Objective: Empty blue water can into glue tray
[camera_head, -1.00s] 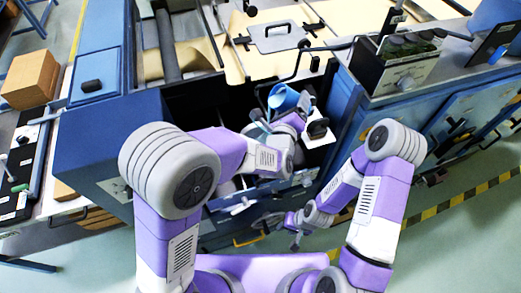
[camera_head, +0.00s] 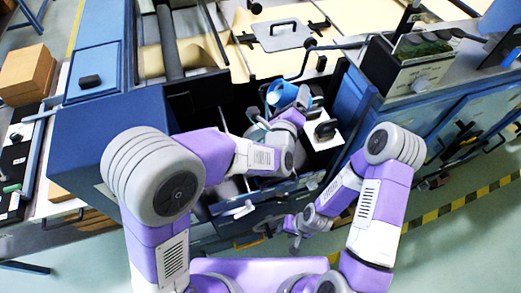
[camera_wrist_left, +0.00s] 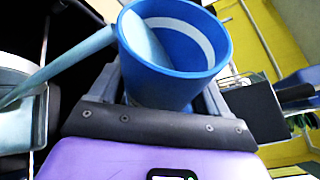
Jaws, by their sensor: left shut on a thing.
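The blue can (camera_head: 279,97) is held over the dark open bay at the front of the machine. In the left wrist view the can (camera_wrist_left: 172,90) sits between the fingers, its round mouth facing the camera. A pale blue patch shows inside; I cannot tell if it is water. A pale blue bar, perhaps its spout, runs left from it. My left gripper (camera_head: 292,104) is shut on the can. My right gripper (camera_head: 296,238) hangs low in front of the machine, away from the can; its fingers are too small to read. I cannot clearly make out the glue tray.
A white plate with a black knob (camera_head: 324,131) is just right of my left gripper. A blue cabinet with a control box (camera_head: 412,66) stands to the right. Tan sheet and a grey plate with a handle (camera_head: 281,35) lie behind. Cardboard boxes (camera_head: 27,72) are at far left.

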